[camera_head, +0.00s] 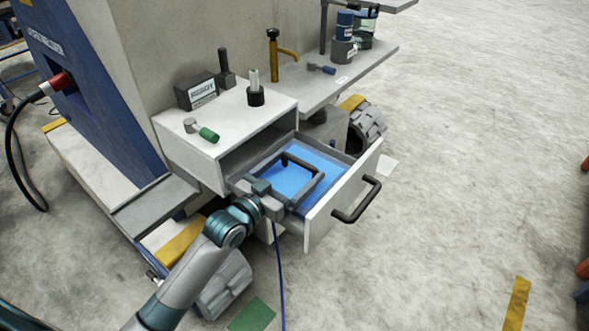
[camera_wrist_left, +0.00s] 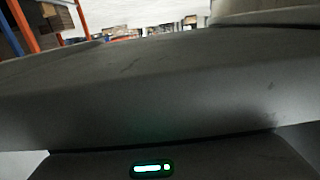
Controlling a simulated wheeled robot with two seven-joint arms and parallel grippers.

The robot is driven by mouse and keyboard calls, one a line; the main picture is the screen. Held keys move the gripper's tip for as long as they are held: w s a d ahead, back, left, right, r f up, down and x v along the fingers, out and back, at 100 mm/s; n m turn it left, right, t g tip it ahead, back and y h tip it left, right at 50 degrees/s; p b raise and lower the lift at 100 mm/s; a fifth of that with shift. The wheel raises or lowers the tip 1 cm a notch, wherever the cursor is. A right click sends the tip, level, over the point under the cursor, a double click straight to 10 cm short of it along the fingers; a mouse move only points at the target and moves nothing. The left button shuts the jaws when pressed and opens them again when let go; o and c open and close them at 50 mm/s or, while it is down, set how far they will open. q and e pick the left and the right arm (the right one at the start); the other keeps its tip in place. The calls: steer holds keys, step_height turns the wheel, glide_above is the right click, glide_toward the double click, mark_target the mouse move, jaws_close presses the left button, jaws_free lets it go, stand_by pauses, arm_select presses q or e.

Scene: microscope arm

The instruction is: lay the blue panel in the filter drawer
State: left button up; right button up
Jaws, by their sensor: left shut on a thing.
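The filter drawer (camera_head: 318,215) is pulled out of the white cabinet, with a black handle on its front. The blue panel (camera_head: 290,178) shows within the drawer's walls, in and around the outline of my left gripper. My left gripper (camera_head: 304,167) reaches over the drawer's near side wall; its dark angled fingers come together over the blue panel, shut on it. The exact grip point and whether the panel rests fully on the drawer floor cannot be told. In the left wrist view a dark grey surface fills most of the picture and hides the panel. My right gripper is not in view.
The white cabinet top (camera_head: 235,120) holds a green-handled tool (camera_head: 203,131), a dark labelled box (camera_head: 197,92) and a small black holder (camera_head: 256,95). A shelf (camera_head: 350,76) with jars stands behind. A blue cable (camera_head: 279,275) hangs below the drawer. The floor at right is largely clear.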

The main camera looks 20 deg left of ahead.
arm_select(q)
steer(key=o, duration=1)
steer(key=shift+f, duration=0.15)
steer(key=v, duration=1.2)
